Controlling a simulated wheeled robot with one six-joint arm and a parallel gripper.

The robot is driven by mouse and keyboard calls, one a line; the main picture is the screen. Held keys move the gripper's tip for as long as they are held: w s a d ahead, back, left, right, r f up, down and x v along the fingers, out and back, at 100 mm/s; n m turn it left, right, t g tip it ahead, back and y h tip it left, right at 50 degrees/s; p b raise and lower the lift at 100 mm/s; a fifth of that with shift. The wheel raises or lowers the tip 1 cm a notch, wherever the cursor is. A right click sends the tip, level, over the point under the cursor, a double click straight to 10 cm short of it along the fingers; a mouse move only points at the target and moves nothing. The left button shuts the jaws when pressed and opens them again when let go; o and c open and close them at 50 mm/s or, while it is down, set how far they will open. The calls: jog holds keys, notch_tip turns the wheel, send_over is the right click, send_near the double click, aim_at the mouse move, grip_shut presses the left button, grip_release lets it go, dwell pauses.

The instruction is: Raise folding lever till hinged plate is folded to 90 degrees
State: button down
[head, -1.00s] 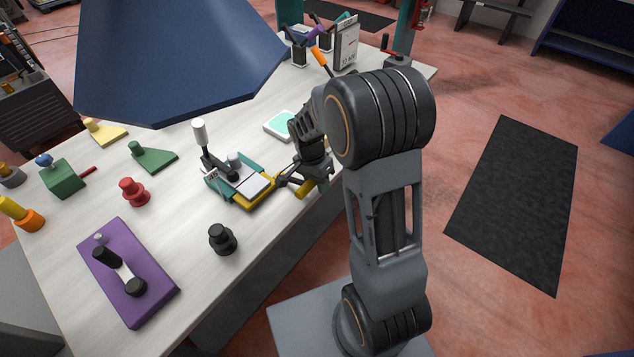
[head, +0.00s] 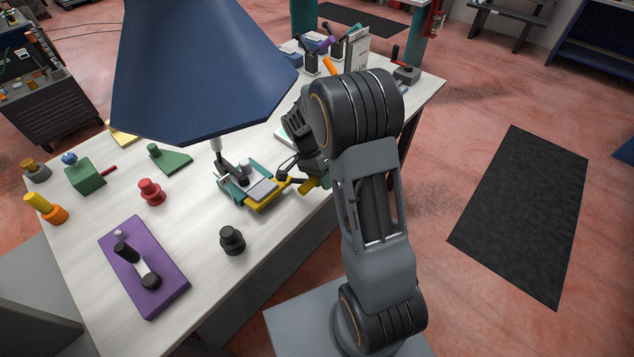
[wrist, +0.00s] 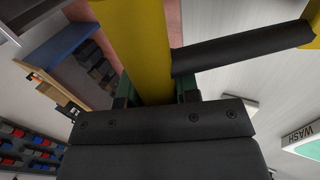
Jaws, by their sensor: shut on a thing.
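The folding device stands on the workbench, with a teal base (head: 226,186), a light grey plate (head: 262,189) on top and a yellow hinged bar (head: 268,201) along its right edge. The yellow folding lever (head: 308,186) sticks out at the right end. My gripper (head: 300,180) is at this lever, and in the wrist view the yellow lever grip (wrist: 140,45) runs between my fingers, which are shut on it. A dark rod (wrist: 240,47) extends sideways from beside the grip. My gripper's fingertips are mostly hidden. The plate's exact fold angle cannot be told.
A blue lamp shade (head: 200,75) hangs over the bench and hides part of it. A black knob (head: 231,240), a purple crank plate (head: 145,265) and a red knob (head: 151,191) stand to the front and left. Pen holders are at the far end.

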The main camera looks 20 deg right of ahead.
jog(key=shift+v, duration=1.2)
jog(key=shift+s+r, duration=0.1)
jog(key=c, duration=1)
grip_release()
jog(key=shift+s+d, duration=0.15)
jog(key=shift+c, duration=0.2)
jog(key=shift+o, duration=1)
jog(key=shift+r, duration=0.1)
